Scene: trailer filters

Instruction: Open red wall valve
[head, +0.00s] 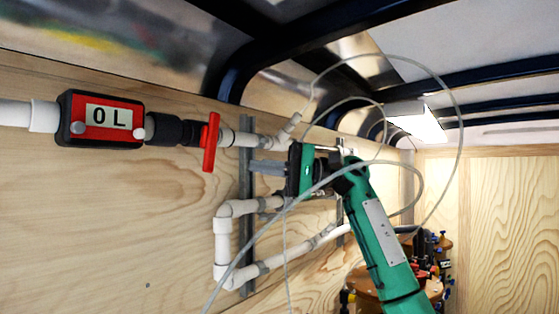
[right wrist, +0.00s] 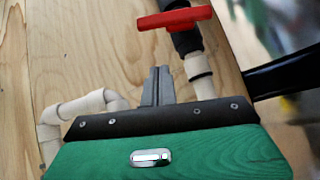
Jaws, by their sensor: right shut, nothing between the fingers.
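The red wall valve handle (head: 210,142) stands upright, crosswise to the white pipe, just right of a black coupling on the plywood wall. It also shows in the right wrist view (right wrist: 175,19), ahead of the fingertips and a little to the right. My right gripper (head: 254,167) is to the right of the handle and slightly lower, apart from it. Its grey fingers (right wrist: 158,84) are together with nothing between them. My left gripper is not in view.
A red and black meter (head: 101,119) reading "0 L" sits left of the valve. White pipe (head: 223,245) loops along the wall below my right gripper. Brown tanks with dark and blue fittings (head: 432,244) stand at the lower right. Thin pale cables loop around my right arm.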

